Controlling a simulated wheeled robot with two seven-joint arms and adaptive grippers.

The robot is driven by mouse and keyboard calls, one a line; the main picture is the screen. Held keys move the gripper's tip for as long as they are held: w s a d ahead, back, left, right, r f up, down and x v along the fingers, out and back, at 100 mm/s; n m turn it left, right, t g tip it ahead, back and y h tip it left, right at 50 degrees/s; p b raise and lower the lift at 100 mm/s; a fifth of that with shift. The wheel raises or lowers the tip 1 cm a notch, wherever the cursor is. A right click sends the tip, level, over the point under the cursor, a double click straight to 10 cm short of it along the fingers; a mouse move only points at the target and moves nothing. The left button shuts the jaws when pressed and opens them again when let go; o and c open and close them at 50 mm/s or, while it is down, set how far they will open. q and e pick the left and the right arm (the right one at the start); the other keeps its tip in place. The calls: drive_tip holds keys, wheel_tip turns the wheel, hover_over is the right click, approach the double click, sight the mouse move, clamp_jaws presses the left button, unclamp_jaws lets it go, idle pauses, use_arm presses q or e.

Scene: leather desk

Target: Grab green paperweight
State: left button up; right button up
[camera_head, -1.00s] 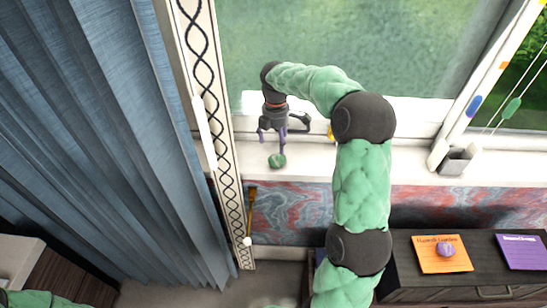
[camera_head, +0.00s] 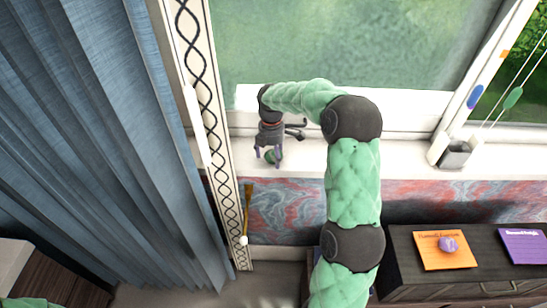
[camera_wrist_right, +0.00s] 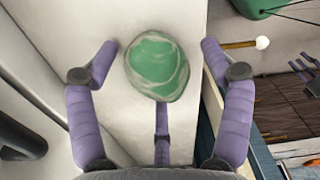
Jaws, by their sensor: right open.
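The green paperweight (camera_head: 270,157) is a rounded, marbled green stone on the white window sill (camera_head: 305,160). In the right wrist view the paperweight (camera_wrist_right: 157,65) lies between the spread purple fingers, near their tips. My right gripper (camera_head: 268,156) is open over it, with fingers on either side. In the wrist view the right gripper (camera_wrist_right: 158,55) shows gaps between its side fingers and the stone. A third finger points toward the stone's lower edge; I cannot tell whether it touches. My left gripper is not in view.
A blue curtain (camera_head: 90,130) hangs at the left. A small grey holder (camera_head: 455,154) stands on the sill at the right. A dark cabinet (camera_head: 405,270) below bears an orange card (camera_head: 440,262), a purple stone (camera_head: 448,244) and a purple card (camera_head: 522,246). The sill between gripper and holder looks clear.

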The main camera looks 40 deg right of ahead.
drive_tip(key=c, duration=1.4)
drive_tip(key=shift+o, duration=0.2)
